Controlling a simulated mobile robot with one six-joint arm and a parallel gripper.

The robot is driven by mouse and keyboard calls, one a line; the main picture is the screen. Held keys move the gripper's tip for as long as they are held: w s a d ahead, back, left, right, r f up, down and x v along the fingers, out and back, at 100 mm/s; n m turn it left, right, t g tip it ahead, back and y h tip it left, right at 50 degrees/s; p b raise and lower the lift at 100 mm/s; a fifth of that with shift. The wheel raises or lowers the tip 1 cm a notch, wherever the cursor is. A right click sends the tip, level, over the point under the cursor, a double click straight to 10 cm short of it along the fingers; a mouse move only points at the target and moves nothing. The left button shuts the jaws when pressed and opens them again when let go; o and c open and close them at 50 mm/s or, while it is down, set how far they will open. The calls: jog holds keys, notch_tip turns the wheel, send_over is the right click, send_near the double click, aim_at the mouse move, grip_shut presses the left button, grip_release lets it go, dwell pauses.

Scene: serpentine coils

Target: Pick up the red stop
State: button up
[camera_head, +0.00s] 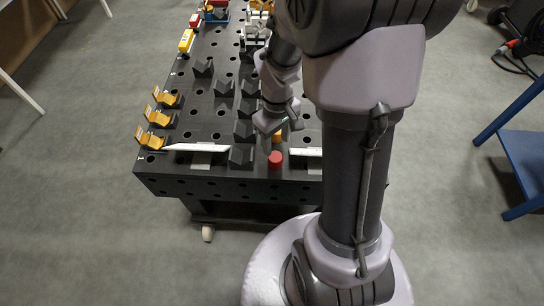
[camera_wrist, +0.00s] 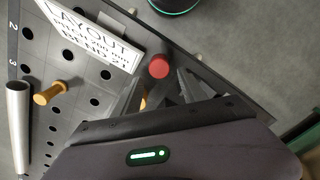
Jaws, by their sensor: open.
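The red stop (camera_head: 275,160) is a short red cylinder near the front edge of the dark perforated table, beside a black V-shaped block. In the wrist view the red stop (camera_wrist: 159,66) stands near the table edge, with its round top facing the camera. My gripper (camera_head: 271,138) is open, just behind and above the red stop in the head view, and apart from it. The dark gripper body fills the lower part of the wrist view.
The perforated table (camera_head: 212,125) carries several black V-blocks (camera_head: 241,157), yellow holders (camera_head: 152,139) on the left and white plates (camera_head: 197,147) at the front. A yellow peg (camera_wrist: 50,92), a silver tube (camera_wrist: 18,125) and a white layout sign (camera_wrist: 92,32) show in the wrist view.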

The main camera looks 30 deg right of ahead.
aim_at(276, 156)
notch_tip(276, 156, down, 4)
jog(key=shift+f+b, duration=0.15)
jog(key=shift+b, duration=0.45)
jog(key=f+b, duration=0.1)
jog(key=f, duration=0.2)
jog(key=f+b, duration=0.1)
jog(key=f, duration=0.1)
jog(key=shift+w+d+f+b, duration=0.1)
jog(key=shift+w+b, duration=0.2)
jog(key=shift+w, duration=0.05)
jog(key=shift+r, duration=0.2)
grip_shut()
